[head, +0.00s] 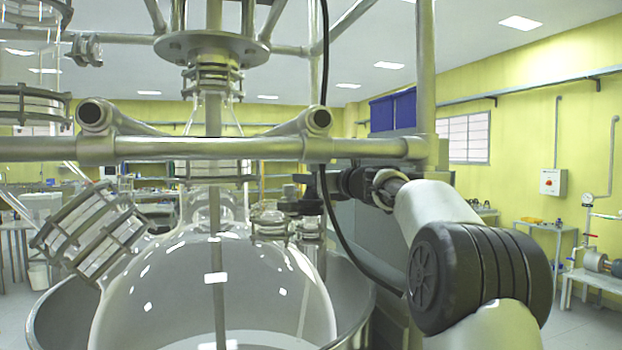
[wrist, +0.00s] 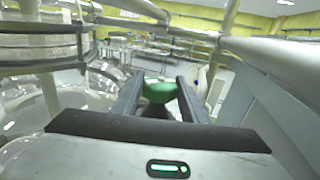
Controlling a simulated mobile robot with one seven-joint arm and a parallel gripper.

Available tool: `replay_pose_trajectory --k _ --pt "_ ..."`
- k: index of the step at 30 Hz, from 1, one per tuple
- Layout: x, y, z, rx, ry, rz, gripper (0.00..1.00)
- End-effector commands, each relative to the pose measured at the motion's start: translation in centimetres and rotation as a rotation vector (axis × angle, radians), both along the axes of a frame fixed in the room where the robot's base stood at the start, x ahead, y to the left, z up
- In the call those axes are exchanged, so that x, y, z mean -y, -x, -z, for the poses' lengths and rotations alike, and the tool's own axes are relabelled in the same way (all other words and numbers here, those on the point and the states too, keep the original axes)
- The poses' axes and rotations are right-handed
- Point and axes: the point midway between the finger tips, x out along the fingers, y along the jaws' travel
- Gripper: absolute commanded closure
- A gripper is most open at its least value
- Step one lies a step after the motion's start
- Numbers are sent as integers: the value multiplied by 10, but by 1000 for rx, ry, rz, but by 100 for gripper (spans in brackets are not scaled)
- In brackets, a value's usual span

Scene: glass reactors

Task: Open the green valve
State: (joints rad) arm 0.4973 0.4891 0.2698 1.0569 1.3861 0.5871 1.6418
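The green valve (wrist: 159,91) shows in the wrist view as a rounded green handle between my fingertips, with a dark part below it. My gripper (wrist: 160,84) has its two fingers spread wide, one on each side of the handle. Whether either finger touches it is hard to tell. In the head view my gripper (head: 322,187) is small and dark, right of the glass vessel's top and just under the metal crossbar. The green of the valve cannot be made out in the head view.
The large round glass vessel (head: 180,275) sits in a metal bowl (head: 352,300). A crossbar (head: 250,149) runs just above my gripper, and a black cable (head: 340,235) hangs close by. A flanged glass port (head: 268,220) stands left of my gripper. Metal pipes flank it in the wrist view.

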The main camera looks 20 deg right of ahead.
Motion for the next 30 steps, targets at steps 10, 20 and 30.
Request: replay_pose_trajectory --k 10,20,30 --pt "0 0 0 0 0 1 43" --pt "-5 -1 3 -1 3 139 43" --pt "-1 11 2 3 1 426 43"
